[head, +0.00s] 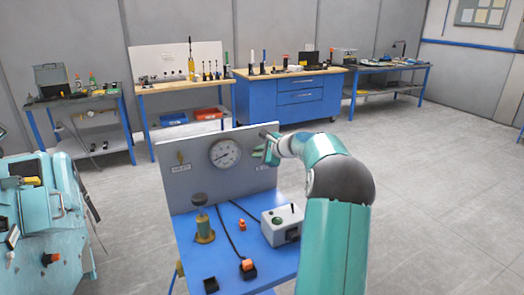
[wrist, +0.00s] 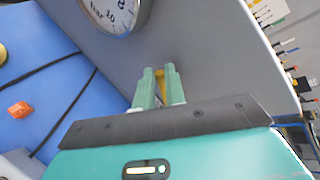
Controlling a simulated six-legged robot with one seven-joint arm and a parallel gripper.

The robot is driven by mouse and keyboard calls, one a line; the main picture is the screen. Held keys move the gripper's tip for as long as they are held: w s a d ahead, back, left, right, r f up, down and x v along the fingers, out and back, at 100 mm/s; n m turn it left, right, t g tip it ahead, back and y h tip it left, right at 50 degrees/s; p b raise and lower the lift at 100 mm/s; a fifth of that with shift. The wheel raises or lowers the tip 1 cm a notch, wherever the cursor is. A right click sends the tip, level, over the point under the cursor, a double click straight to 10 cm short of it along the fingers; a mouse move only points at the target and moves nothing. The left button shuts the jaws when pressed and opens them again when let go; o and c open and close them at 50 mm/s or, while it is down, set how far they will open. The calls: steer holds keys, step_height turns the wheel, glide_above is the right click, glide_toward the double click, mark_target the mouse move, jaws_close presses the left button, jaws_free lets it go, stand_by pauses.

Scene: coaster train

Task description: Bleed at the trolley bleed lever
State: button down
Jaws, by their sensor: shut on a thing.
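My gripper (head: 266,150) is at the right part of the grey upright panel (head: 205,195) on the blue trolley (head: 194,262). In the wrist view my gripper (wrist: 160,73) has its two pale green fingers shut on a small yellow lever (wrist: 160,76) at the panel face. Most of this lever is hidden between the fingers, and its label is partly covered in the head view. A round pressure gauge (head: 224,153) sits left of my gripper; it also shows in the wrist view (wrist: 116,8). Another small yellow fitting (head: 180,157) is on the panel's left, above a label.
On the trolley top stand a brass-and-green cylinder (head: 203,222), a grey box with a green button (head: 283,222), orange-topped plugs (head: 248,266) and black cables. A teal machine (head: 45,205) is at left. Benches line the back wall. The right floor is clear.

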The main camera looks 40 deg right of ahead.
steer(key=f+n+h, duration=0.1)
steer(key=a+f+n+g+h, duration=0.1)
steer(key=shift+w+a+h, duration=0.2)
steer(key=shift+h, duration=0.1)
steer(key=shift+a+f+n+g+h, duration=0.1)
steer(key=shift+f+n+g+h, duration=0.45)
steer(key=shift+n+h, duration=0.3)
steer(key=shift+f, duration=0.1)
steer(key=c, duration=1.7)
jaws_free()
steer(key=shift+c, duration=0.2)
steer(key=v, duration=1.4)
